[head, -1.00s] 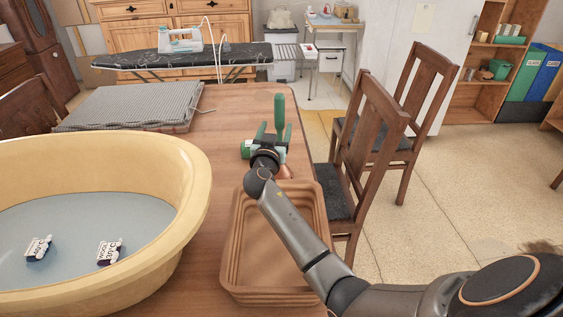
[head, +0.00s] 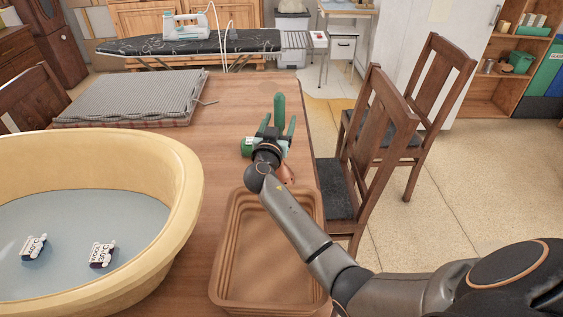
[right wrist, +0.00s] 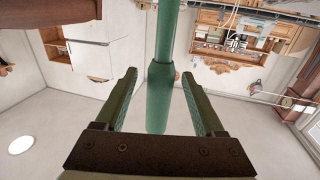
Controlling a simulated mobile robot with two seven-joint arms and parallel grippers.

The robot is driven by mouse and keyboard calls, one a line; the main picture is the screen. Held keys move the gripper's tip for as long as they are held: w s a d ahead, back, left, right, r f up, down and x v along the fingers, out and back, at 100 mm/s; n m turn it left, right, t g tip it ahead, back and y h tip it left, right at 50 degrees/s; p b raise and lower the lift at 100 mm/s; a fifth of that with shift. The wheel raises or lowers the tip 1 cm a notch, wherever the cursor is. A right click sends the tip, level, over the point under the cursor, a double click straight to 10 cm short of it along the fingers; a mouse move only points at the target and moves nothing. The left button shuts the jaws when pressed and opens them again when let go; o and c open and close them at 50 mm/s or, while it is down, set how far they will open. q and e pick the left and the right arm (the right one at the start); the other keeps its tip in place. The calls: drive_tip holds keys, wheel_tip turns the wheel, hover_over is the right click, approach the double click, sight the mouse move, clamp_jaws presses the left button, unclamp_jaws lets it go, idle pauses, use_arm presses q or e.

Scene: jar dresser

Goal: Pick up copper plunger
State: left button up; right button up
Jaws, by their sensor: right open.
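The copper plunger stands on the table near its right edge. Its green handle (head: 279,105) rises upright and its copper cup (head: 287,173) shows partly behind my right wrist. My right gripper (head: 277,124) is open, with one finger on each side of the handle in the head view. In the right wrist view the green handle (right wrist: 161,95) passes between the two open fingers (right wrist: 161,88), with gaps visible on both sides. My left gripper is not in view.
A green can (head: 248,147) stands just left of my right gripper. A brown tray (head: 226,255) lies in front, beneath my right arm. A yellow tub (head: 185,190) of water fills the left. A striped folded mat (head: 130,100) lies behind; wooden chairs (head: 375,140) stand right of the table.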

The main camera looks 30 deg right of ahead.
clamp_jaws()
idle(0.6)
drive_tip(key=shift+r, duration=0.15)
